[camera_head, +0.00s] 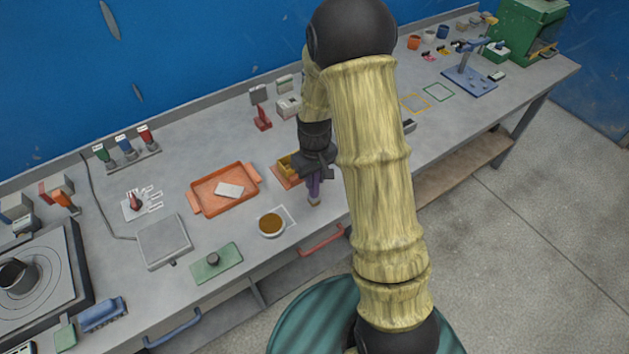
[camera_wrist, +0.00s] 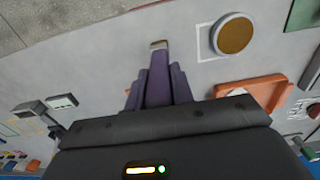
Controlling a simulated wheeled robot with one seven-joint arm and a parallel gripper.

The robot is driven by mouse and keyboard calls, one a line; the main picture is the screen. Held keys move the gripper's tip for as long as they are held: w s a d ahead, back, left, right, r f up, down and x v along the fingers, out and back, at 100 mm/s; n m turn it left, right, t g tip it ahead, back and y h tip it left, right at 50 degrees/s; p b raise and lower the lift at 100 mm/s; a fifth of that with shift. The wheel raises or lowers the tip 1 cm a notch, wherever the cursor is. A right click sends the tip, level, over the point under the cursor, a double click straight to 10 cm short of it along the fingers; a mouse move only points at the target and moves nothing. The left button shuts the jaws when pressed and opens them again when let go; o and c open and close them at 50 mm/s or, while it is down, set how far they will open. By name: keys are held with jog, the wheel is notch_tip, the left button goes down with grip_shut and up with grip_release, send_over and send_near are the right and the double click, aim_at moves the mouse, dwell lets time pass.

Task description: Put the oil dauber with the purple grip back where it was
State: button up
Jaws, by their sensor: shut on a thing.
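My gripper (camera_head: 316,174) is shut on the oil dauber with the purple grip (camera_head: 313,189) and holds it upright, pale tip down, over the bench's front part. The wrist view also shows the purple grip (camera_wrist: 159,75) between my fingers, its pale end pointing away from my gripper. Whether the tip touches the bench, I cannot tell. A round white dish of brown liquid (camera_head: 271,225) stands just left of the dauber, beside a thin white outline on the bench; the dish also shows in the wrist view (camera_wrist: 234,36).
An orange tray (camera_head: 207,211) with a pale slab lies left of my gripper. A smaller orange tray with yellowish contents (camera_head: 289,165) is close behind it, partly hidden. A rack (camera_head: 132,163) with green, blue and red-handled items stands back left. A green plate with a black knob (camera_head: 215,264) lies front left.

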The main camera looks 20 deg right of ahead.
jog(key=shift+f, duration=1.2)
jog(key=o, duration=1)
notch_tip(320, 180, up, 12)
jog(key=shift+r+b, duration=0.15)
jog(key=shift+b, duration=0.55)
